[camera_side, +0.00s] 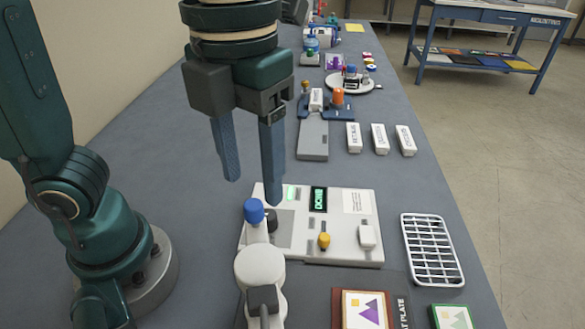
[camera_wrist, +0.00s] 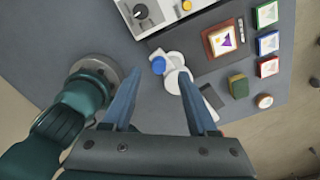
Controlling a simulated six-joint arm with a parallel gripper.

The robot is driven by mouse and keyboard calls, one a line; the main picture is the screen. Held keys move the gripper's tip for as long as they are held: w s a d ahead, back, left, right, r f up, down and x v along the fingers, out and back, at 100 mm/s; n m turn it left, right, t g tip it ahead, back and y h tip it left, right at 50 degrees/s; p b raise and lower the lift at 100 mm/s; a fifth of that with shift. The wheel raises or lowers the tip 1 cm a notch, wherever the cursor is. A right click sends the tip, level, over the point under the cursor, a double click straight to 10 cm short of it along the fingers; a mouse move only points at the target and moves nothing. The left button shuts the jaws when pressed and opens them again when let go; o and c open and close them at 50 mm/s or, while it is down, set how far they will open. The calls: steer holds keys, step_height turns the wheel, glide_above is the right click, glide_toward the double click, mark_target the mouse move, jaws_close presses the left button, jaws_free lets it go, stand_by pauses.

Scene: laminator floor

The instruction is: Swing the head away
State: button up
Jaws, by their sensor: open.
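The white swing head (camera_side: 260,266) with its blue knob (camera_side: 254,212) sits beside the lower left of a white control panel (camera_side: 300,250). In the wrist view the white head (camera_wrist: 175,78) and the blue knob (camera_wrist: 159,65) lie in the space between my finger tips. My gripper (camera_side: 252,191) is open and empty, with both fingers pointing down. It hangs above the knob in the side view; whether a finger touches the knob cannot be told. The panel's green display (camera_side: 318,199) reads DONE.
A brown-framed print with a purple triangle (camera_side: 364,311) lies right of the head. A wire rack (camera_side: 432,249) stands right of the panel. Three white labelled blocks (camera_side: 379,138) and a grey device (camera_side: 313,140) stand farther back. Bare table lies left of the panel.

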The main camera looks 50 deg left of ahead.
steer(key=shift+r, duration=0.8)
steer(key=shift+w+a+r, duration=0.15)
steer(key=shift+a+r, duration=0.1)
steer(key=shift+a, duration=0.1)
steer(key=a+f+n+t, duration=0.2)
steer(key=a+f+n, duration=0.1)
steer(key=n, duration=1.3)
steer(key=a+f+n+t, duration=0.3)
steer(key=a+n, duration=0.3)
steer(key=n, duration=1.1)
steer(key=shift+s+a+f+t, duration=0.15)
steer(key=shift+s+f+t, duration=0.1)
steer(key=shift+f+t, duration=0.05)
